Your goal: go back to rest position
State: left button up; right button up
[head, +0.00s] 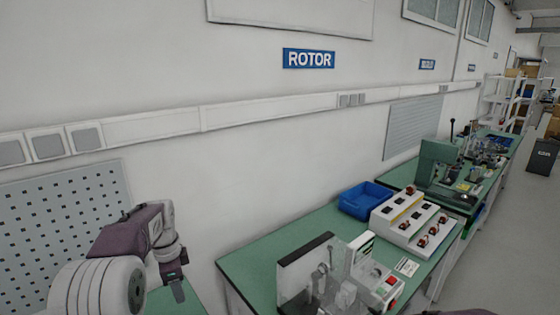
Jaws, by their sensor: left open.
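My left arm comes in at the lower left, white and dark purple. My left gripper (177,290) points downward at its end, over a strip of green table (205,302) at the bottom edge. The jaws are open, and I see nothing held between them. My right gripper is out of view; only a small dark purple piece shows at the bottom edge on the right.
A green workbench (262,262) carries a clear-shielded test device (310,280), a blue bin (362,200) and a white stepped panel with small parts (408,222). A green press machine (437,170) stands behind. A perforated board (60,225) is on the left wall. Floor shows at right.

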pick_arm(q)
jog(key=s+d+f+n, duration=0.2)
jog(key=s+d+n, duration=0.1)
jog(key=s+d, duration=0.75)
jog(key=s+f+n, duration=0.7)
jog(key=s+n, duration=0.3)
jog(key=s, duration=0.1)
jog(key=shift+s+a, duration=0.1)
jog(key=shift+a, duration=0.1)
